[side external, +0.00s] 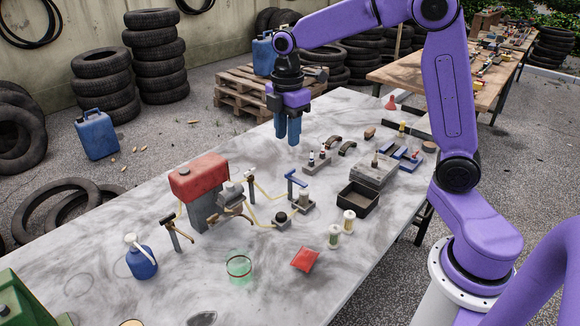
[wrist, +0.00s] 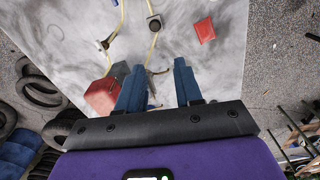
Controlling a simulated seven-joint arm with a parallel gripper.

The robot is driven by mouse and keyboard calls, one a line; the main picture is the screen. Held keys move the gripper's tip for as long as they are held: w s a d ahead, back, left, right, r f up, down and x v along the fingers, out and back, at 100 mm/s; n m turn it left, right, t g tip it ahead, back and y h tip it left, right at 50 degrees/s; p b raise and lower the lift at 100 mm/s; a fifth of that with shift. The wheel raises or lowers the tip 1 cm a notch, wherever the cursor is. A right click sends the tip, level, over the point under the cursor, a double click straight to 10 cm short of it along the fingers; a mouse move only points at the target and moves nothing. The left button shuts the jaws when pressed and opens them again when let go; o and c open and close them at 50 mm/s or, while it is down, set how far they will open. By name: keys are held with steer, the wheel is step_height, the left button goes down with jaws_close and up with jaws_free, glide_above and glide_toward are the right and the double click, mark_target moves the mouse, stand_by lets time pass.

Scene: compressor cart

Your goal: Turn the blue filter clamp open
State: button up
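A blue T-shaped handle (side external: 297,180) stands upright on a small grey block (side external: 302,202) at the middle of the table; it looks like the filter clamp. A yellow hose runs near its base. My gripper (side external: 287,140) points down above the table, behind and above this handle in the side view, and is apart from it. In the wrist view its two blue fingers (wrist: 158,66) are spread, with nothing held between them. A thin dark handle (wrist: 156,72) shows below the gap between the fingers. I cannot make out the blue handle in the wrist view.
A red-topped compressor (side external: 199,177) stands left of the clamp, with other handles (side external: 174,232) and hoses around it. A black tray (side external: 358,198), a grey box (side external: 374,170) and small jars (side external: 349,221) are to the right. A red packet (side external: 304,259) lies in front.

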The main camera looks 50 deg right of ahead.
steer(key=n, duration=0.1)
glide_above(290, 171)
steer(key=f, duration=0.1)
step_height(290, 171, down, 17)
steer(key=shift+f, duration=0.1)
stand_by(0.4)
jaws_close()
